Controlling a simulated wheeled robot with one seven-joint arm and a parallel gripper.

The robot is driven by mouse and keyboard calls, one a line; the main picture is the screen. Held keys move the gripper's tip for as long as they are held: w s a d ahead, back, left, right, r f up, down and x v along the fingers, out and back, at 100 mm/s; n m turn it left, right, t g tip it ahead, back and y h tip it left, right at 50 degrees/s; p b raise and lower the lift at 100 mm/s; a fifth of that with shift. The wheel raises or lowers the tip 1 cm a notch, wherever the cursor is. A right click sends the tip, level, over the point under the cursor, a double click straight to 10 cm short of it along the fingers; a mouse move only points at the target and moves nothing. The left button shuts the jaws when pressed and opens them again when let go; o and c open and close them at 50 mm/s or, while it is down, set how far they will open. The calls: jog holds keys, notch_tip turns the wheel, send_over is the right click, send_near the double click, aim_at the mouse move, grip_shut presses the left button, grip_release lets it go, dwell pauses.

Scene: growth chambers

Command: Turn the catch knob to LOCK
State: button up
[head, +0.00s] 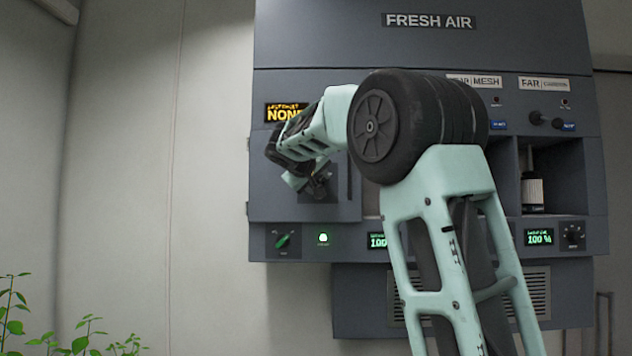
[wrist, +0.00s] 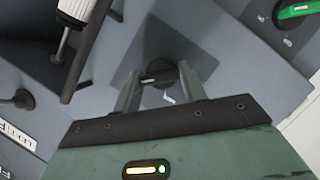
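The dark catch knob (wrist: 158,76) shows in the wrist view between my fingertips, on a grey panel with a darker square patch around it. A small white mark lies just below it. My gripper (wrist: 161,78) has its two fingers apart, one on each side of the knob. Whether they touch it is unclear. The lettering for the knob's positions cannot be read.
Green plants (head: 80,342) stand at lower left.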

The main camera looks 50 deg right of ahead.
jog(key=shift+c, duration=1)
jog(key=shift+f+b, duration=0.15)
jog(key=shift+b, duration=0.25)
jog(key=shift+f+n+t+h+b, duration=0.15)
jog(key=shift+n+t+h+b, duration=0.55)
jog(key=shift+n+b, duration=2.3)
jog(key=shift+f+n+t+h+b, duration=0.15)
jog(key=shift+n+h+b, duration=1)
jog(key=shift+n+b, duration=1.8)
jog(key=shift+f+n+t+h+b, duration=0.1)
jog(key=shift+n+t+h+b, duration=0.6)
jog(key=shift+n+b, duration=2.25)
jog(key=shift+h+b, duration=0.25)
jog(key=shift+b, duration=0.25)
jog(key=o, duration=1)
jog(key=shift+w, duration=0.1)
jog(key=shift+r+g, duration=0.1)
jog(key=shift+g, duration=0.15)
